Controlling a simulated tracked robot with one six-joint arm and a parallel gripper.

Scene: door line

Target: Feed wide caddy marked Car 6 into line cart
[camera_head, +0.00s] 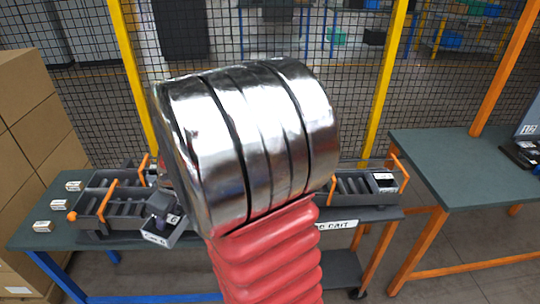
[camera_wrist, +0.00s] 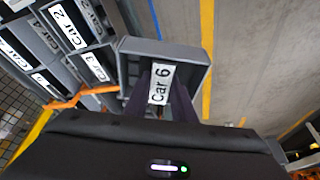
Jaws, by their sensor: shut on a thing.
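The wide grey caddy marked Car 6 (camera_wrist: 163,49) fills the middle of the wrist view, with its white label facing the camera. My gripper (camera_wrist: 161,98) is shut on it, with one dark finger at each side of the label. In the head view the caddy (camera_head: 163,237) hangs tilted below my gripper (camera_head: 162,207), at the front of the left table. The line cart (camera_head: 385,213) stands right of it, its label partly hidden by my arm. A dark rack with orange handles (camera_head: 352,186) stands on the cart; its left part is hidden.
A dark rack with orange handles (camera_head: 92,204) stands on the left table (camera_head: 28,232). Several labelled caddies, including Car 2 (camera_wrist: 68,27) and Car 3 (camera_wrist: 95,66), show beside the held one. Cardboard boxes (camera_head: 30,130) stand at left. Another table (camera_head: 450,160) stands at right, before a mesh fence.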

